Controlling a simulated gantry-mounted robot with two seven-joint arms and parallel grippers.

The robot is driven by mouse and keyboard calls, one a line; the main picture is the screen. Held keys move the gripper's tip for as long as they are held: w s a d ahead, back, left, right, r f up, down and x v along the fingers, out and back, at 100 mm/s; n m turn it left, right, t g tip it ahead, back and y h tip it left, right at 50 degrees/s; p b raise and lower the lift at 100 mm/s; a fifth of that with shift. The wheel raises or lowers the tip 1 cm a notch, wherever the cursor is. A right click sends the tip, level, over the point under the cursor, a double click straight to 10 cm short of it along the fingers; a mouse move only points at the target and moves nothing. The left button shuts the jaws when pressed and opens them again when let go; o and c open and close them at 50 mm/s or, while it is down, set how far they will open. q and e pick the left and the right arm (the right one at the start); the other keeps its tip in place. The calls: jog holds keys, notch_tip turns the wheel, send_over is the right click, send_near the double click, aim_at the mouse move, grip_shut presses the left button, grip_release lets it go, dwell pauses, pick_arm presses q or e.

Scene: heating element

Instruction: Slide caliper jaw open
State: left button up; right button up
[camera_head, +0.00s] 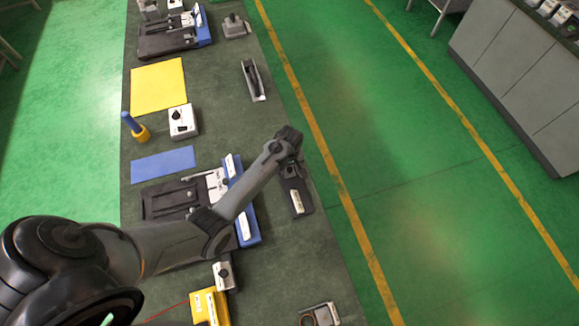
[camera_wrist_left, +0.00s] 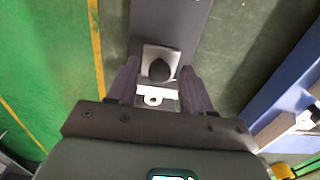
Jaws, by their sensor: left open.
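A dark grey bar-shaped tool (camera_head: 299,197) with a pale label lies near the right edge of the bench; I take it to be the caliper. In the left wrist view the dark bar (camera_wrist_left: 172,20) carries a light metal slider plate with a round black knob (camera_wrist_left: 160,70). My left gripper (camera_head: 291,171) is above the far end of this tool and partly hides it in the head view. In the left wrist view its two fingers are apart, one on each side of the knob (camera_wrist_left: 160,85). I cannot tell whether they touch it. My right gripper is not in view.
A blue-edged fixture with a black tray (camera_head: 168,199) sits left of the gripper, under my left arm. A blue mat (camera_head: 163,165), a white knob box (camera_head: 183,121), a yellow mat (camera_head: 158,86) and a grey holder (camera_head: 253,80) lie farther up the bench. Bare bench shows around them.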

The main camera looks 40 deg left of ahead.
pick_arm(q)
grip_shut()
jog(key=d+p, duration=0.1)
jog(key=s+d+p, duration=0.2)
jog(key=d, duration=0.1)
jog(key=shift+s+r+p, duration=0.2)
jog(key=shift+s+p, duration=0.05)
jog(key=shift+p, duration=0.15)
jog(key=shift+d+f, duration=0.1)
jog(key=shift+d, duration=0.1)
jog(key=shift+c, duration=2.1)
grip_release()
jog(key=o, duration=0.4)
jog(key=shift+s+f, duration=0.1)
